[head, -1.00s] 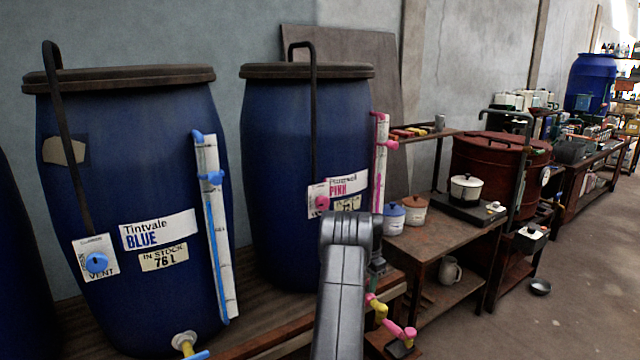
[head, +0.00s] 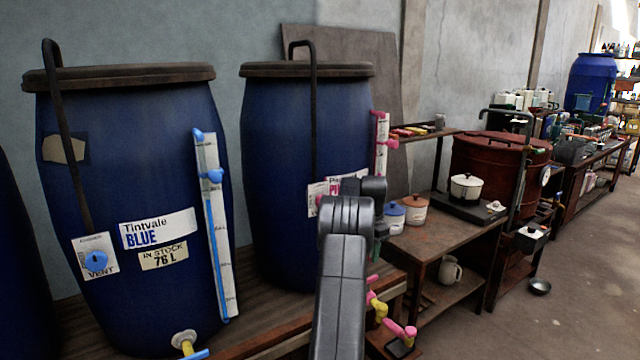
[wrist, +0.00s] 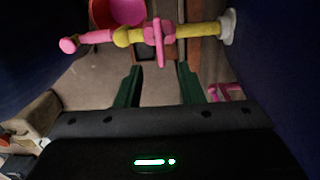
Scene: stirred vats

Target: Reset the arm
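My arm (head: 342,270) rises in the middle of the head view, in front of the pink vat (head: 275,170) and partly covering its label. My gripper (wrist: 160,84) shows in the wrist view with its two dark green fingers apart and nothing between them. Ahead of the fingertips in that view is a yellow pipe with a pink tap (wrist: 158,40), joined to a vat wall. The fingers do not appear to touch it. In the head view the gripper itself is mostly hidden behind my arm.
The blue vat (head: 130,300) stands at left with a gauge tube (head: 215,230).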

